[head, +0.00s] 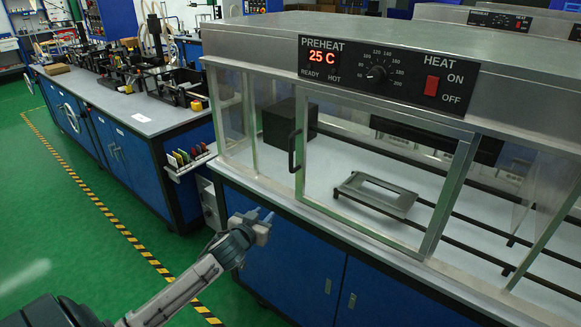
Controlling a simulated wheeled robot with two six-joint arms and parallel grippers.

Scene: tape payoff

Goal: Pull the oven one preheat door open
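The preheat oven's glass door (455,185) has a metal frame and sits in the oven's front, below the panel (388,75) reading PREHEAT 25 C. The door looks shut. Its black vertical handle (292,151) is on the left edge of the frame. My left gripper (264,214) is in front of the oven, below and left of the handle, apart from it. Its two fingertips show a gap with nothing between them. My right gripper is out of view.
Inside the oven are a dark box (289,124), a grey frame-shaped carrier (378,194) and dark rails. Blue cabinets (290,258) stand under it. A workbench (140,120) with fixtures is at the left. The green floor (70,215) there is clear.

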